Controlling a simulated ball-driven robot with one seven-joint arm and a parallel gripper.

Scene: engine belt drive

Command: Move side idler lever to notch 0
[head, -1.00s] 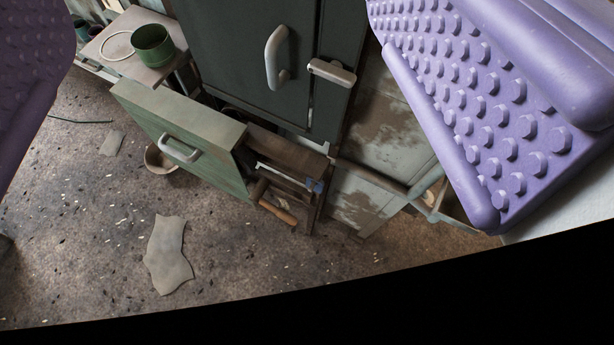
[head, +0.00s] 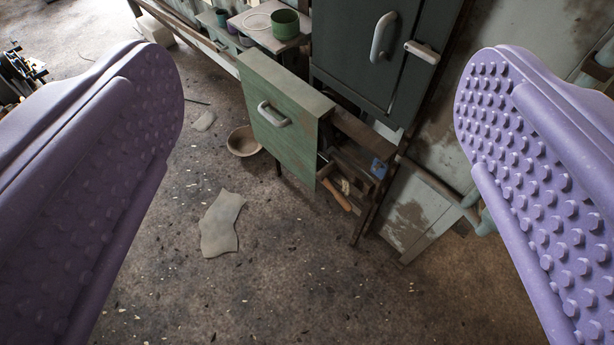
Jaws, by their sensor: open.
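My gripper (head: 318,100) is open and empty, with a wide gap between its two purple studded fingers. One finger is at the left of the head view and the other at the right. No side idler lever or notch plate can be made out. Some dark machinery (head: 18,75) is at the far left edge, partly cut off and hidden behind the left finger. I cannot tell whether it is the belt drive.
A green drawer (head: 280,115) stands pulled out from the bench, with tools inside. A dark green cabinet (head: 365,50) rises behind it. A bowl (head: 242,142) and a torn sheet (head: 221,224) lie on the floor. The front floor (head: 300,285) is largely clear.

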